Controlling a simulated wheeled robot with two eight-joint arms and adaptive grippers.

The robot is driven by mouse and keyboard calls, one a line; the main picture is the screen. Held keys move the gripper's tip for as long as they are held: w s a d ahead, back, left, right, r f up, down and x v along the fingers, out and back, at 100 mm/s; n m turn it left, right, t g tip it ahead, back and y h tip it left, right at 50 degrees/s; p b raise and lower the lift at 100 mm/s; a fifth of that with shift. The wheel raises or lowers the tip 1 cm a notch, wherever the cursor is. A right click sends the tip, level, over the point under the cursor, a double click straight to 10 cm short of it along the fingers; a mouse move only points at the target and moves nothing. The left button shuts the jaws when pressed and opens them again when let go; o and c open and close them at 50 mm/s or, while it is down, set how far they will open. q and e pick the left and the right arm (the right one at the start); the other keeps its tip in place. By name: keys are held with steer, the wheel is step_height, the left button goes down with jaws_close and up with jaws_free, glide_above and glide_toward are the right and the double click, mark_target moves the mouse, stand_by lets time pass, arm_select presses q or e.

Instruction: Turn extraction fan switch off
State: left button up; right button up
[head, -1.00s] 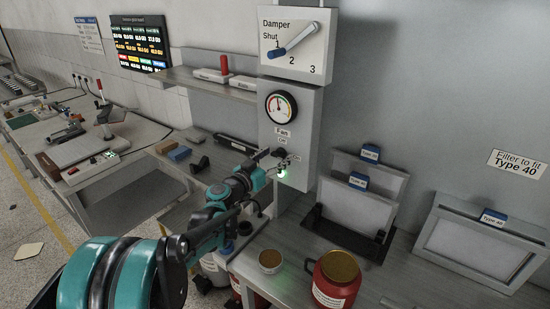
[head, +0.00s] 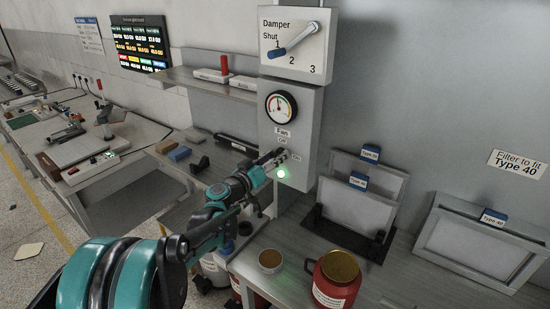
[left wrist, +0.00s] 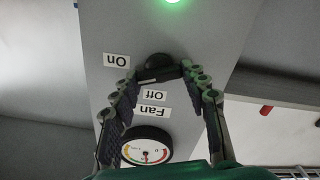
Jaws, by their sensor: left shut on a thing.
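The black fan switch knob (left wrist: 158,68) sits on the grey control box (head: 308,115), between the "Off" label (left wrist: 154,95) and the green lamp (left wrist: 172,1). The "On" label (left wrist: 117,60) is beside it. The lamp (head: 281,174) glows green. My left gripper (head: 279,156) is at the box front, and in the left wrist view its fingers (left wrist: 160,78) are shut on the knob from both sides. A pale mark shows on the knob's lower edge; its exact setting is hard to tell. My right gripper is not in view.
A gauge (head: 281,107) is above the switch, and the damper lever (head: 293,40) is higher up. A bowl (head: 270,262) and a red jar (head: 337,280) stand on the bench below. Filter frames (head: 478,245) are at the right.

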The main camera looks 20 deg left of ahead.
arm_select(q)
steer(key=n, duration=1.3)
steer(key=shift+a+f, duration=0.1)
steer(key=shift+f, duration=0.05)
steer(key=shift+n, duration=0.4)
steer(key=o, duration=1.2)
steer(key=shift+c, duration=0.2)
steer(key=v, duration=1.2)
